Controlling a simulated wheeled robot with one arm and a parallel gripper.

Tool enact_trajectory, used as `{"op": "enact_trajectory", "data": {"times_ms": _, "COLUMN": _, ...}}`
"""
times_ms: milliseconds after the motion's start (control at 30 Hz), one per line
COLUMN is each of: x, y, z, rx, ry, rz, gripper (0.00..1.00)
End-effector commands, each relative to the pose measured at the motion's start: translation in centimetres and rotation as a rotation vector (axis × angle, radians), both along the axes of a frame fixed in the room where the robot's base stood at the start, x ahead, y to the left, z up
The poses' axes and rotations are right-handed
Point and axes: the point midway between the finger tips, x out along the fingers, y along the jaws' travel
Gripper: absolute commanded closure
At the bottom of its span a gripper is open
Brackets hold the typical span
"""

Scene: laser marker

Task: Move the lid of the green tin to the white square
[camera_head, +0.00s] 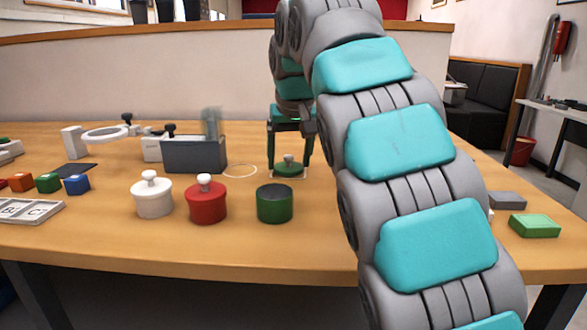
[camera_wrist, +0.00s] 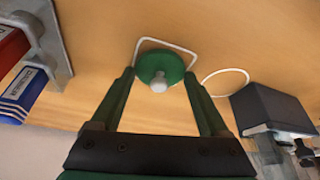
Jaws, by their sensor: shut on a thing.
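The green tin (camera_head: 274,206) stands near the front of the table with no lid on it, its dark top showing. Its green lid (camera_head: 289,171), with a round knob, is between the fingers of my gripper (camera_head: 289,162), farther back on the table. In the wrist view the lid (camera_wrist: 152,63) has its pale knob towards me, and my gripper (camera_wrist: 159,75) has a finger on each side of it. The white square (camera_wrist: 170,41) is a thin outline on the table. The lid lies over it and hides part of it. I cannot tell if the lid touches the table.
A red tin (camera_head: 206,206) and a white tin (camera_head: 152,199), both lidded, stand left of the green tin. A white ring outline (camera_head: 240,171) and a dark grey box (camera_head: 194,157) are left of the lid. A green block (camera_head: 534,226) lies far right.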

Motion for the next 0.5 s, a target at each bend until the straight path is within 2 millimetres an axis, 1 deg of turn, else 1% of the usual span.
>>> {"op": "enact_trajectory", "data": {"times_ms": 200, "x": 0.04, "y": 0.02, "z": 0.0, "rx": 0.0, "ry": 0.0, "rz": 0.0, "gripper": 0.73}}
{"op": "enact_trajectory", "data": {"times_ms": 333, "x": 0.01, "y": 0.02, "z": -0.34, "rx": 0.0, "ry": 0.001, "rz": 0.0, "gripper": 0.73}}
{"op": "enact_trajectory", "data": {"times_ms": 367, "x": 0.01, "y": 0.02, "z": -0.36, "rx": 0.0, "ry": 0.001, "rz": 0.0, "gripper": 0.2}}
{"op": "enact_trajectory", "data": {"times_ms": 500, "x": 0.03, "y": 0.02, "z": -0.28, "rx": 0.0, "ry": 0.001, "rz": 0.0, "gripper": 0.05}}
